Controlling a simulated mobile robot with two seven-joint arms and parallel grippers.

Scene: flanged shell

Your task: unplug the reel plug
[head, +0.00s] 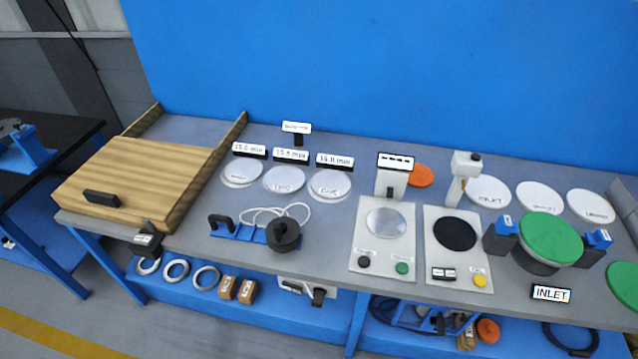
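A black reel (284,236) sits on the front edge of the bench, joined to a blue base (238,231) with a black handle (221,222). A white cable (268,211) loops behind it on the bench. Below the bench's front edge is a pale panel (295,287) with a black plug-like piece (318,297) at its right end. I cannot tell whether this is the reel's plug or how far it sits in. Neither of my grippers shows in the head view.
A wooden board (135,180) lies at the left. Labelled white discs (284,180) lie behind the reel. Two pale stations (381,240) (458,265) stand right of it, then a green disc (550,238) between dark blocks. A shelf below holds rings and boxes (227,287).

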